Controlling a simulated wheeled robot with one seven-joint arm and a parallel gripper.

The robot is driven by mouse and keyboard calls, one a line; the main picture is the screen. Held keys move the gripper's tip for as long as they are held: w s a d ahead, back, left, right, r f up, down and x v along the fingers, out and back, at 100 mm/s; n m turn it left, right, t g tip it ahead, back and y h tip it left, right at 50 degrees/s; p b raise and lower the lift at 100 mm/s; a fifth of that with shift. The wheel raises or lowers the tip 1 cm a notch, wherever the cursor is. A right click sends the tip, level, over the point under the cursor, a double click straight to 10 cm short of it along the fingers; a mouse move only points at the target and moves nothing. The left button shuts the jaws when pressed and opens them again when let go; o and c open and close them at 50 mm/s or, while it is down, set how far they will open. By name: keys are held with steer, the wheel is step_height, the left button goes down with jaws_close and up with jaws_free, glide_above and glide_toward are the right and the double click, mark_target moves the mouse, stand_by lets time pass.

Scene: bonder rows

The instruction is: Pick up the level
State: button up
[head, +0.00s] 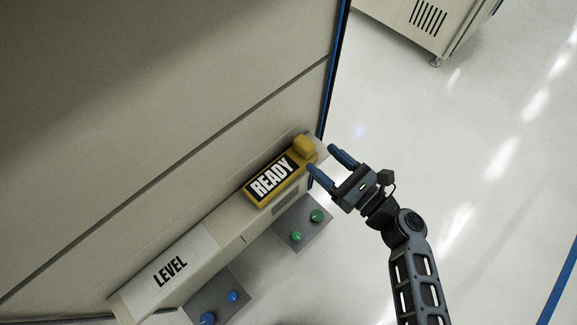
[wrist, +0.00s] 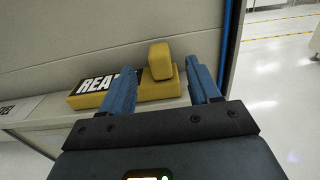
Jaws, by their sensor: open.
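A white panel marked LEVEL (head: 170,270) lies on the lower left of a narrow ledge, and its edge shows at the far left of the wrist view (wrist: 17,108). A yellow block with a black READY label (head: 270,181) lies farther along the same ledge. A yellow knob-like piece (head: 304,146) stands at the block's right end. My gripper (head: 332,164) is open and empty, just right of the knob. In the wrist view the knob (wrist: 159,61) appears between my fingers (wrist: 162,76), beyond their tips; I see no contact.
The ledge (wrist: 55,125) runs along a large beige cabinet (head: 150,110) with a blue edge strip. Below the ledge, grey plates carry green buttons (head: 317,215) and blue buttons (head: 232,296). Another cabinet (head: 420,25) stands at the top right. The floor on the right is clear.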

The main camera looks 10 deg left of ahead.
mark_target(312, 150)
steer(key=x, duration=0.7)
steer(key=shift+a, duration=0.15)
steer(key=shift+c, duration=0.3)
jaws_close()
